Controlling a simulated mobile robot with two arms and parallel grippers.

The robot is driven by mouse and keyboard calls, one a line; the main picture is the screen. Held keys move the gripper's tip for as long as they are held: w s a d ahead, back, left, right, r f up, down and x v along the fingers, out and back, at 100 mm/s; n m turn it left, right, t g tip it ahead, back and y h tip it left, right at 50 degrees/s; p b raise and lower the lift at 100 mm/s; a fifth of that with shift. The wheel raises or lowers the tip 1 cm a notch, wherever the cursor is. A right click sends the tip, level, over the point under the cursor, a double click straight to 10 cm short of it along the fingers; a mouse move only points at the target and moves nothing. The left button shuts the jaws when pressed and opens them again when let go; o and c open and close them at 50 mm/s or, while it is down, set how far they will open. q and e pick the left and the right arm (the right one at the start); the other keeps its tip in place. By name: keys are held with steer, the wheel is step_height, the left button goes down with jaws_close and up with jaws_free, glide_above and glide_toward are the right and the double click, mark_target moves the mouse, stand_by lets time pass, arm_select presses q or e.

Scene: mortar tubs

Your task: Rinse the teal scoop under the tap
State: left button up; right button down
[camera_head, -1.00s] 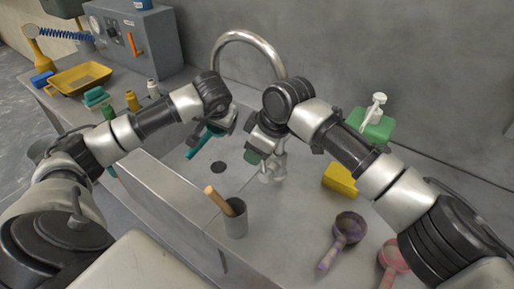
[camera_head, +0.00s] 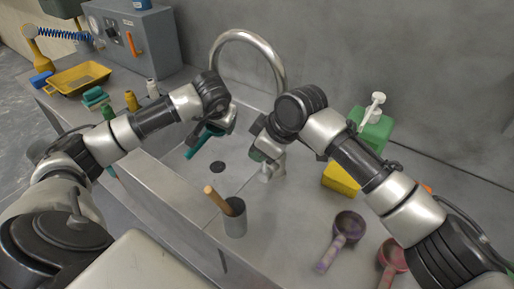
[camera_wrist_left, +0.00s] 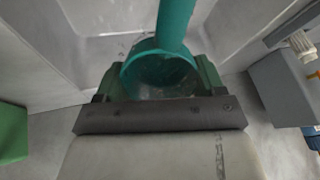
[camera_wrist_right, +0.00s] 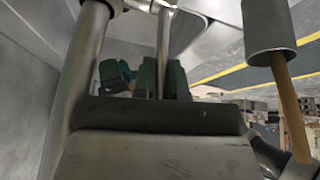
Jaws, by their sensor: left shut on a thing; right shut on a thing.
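The teal scoop (camera_head: 198,143) is over the sink, with its handle pointing down-left in the head view. In the left wrist view, its round bowl (camera_wrist_left: 158,78) sits between the fingers of my left gripper (camera_wrist_left: 158,88), which is shut on it. The tap (camera_head: 247,36) arches over the sink, and its spout end is hidden behind my left arm. My right gripper (camera_head: 258,152) is beside the tap's base. In the right wrist view, my right gripper (camera_wrist_right: 162,80) is shut on a thin metal rod, apparently the tap's lever (camera_wrist_right: 164,45). I cannot make out running water.
A grey cup (camera_head: 236,222) with a wooden handle stands at the sink's near-right edge. A yellow tray (camera_head: 80,77) lies far left.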

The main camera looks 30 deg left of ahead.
arm_select(q)
steer(key=shift+a, duration=0.1)
arm_select(e)
steer(key=shift+r, duration=0.1)
steer(key=c, duration=1.2)
jaws_free()
steer(key=shift+d, duration=0.1)
steer(key=shift+o, duration=0.2)
steer(key=v, duration=1.2)
steer(key=shift+d, duration=0.2)
arm_select(q)
steer(key=s+d, duration=0.5)
steer(key=s, duration=0.1)
steer(key=shift+d, duration=0.15)
